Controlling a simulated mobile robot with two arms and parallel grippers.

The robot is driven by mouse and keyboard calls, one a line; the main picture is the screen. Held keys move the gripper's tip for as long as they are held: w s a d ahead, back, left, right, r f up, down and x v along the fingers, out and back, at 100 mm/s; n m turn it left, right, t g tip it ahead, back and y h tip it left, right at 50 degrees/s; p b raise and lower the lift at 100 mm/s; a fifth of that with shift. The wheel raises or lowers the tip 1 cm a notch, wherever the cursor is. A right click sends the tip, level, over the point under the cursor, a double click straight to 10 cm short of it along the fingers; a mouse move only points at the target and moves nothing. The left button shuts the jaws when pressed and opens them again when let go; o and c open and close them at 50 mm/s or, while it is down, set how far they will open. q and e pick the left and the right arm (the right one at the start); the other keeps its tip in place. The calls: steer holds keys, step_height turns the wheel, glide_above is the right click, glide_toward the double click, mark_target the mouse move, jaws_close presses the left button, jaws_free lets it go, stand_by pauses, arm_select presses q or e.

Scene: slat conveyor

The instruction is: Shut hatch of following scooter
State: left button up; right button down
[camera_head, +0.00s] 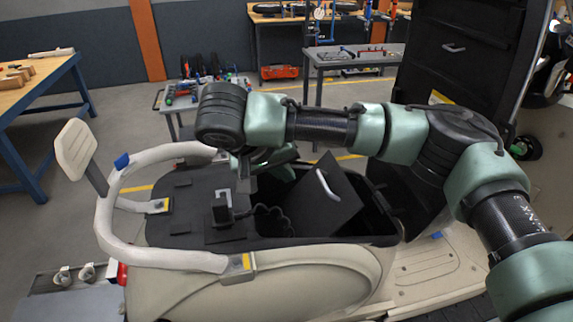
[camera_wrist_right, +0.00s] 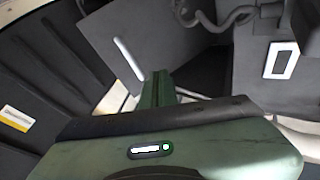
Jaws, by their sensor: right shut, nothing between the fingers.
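The scooter (camera_head: 300,285) has a beige body with a dark open compartment under its seat area. A dark hatch panel (camera_head: 318,212) with a pale bar handle (camera_head: 326,187) stands tilted up at this opening. In the right wrist view the hatch (camera_wrist_right: 105,28) and its handle (camera_wrist_right: 129,58) lie just beyond the fingers. My right gripper (camera_head: 275,160) is over the scooter, close behind and left of the hatch, partly hidden by its own wrist. In the wrist view its green fingers (camera_wrist_right: 158,88) are shut and empty; contact with the hatch cannot be told. My left gripper is not in view.
A white grab rail (camera_head: 105,225) with a backrest pad (camera_head: 75,149) wraps the scooter's rear. A tall dark panel (camera_head: 470,80) with a handle rises at right. Workbenches (camera_head: 70,70) and a grey tool table (camera_head: 340,62) stand behind on open floor.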

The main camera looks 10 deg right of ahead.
steer(key=w+d+f+p, duration=0.2)
steer(key=d+f+p, duration=0.1)
steer(key=d+f, duration=0.2)
steer(key=shift+w+d, duration=0.2)
steer(key=shift+d, duration=0.6)
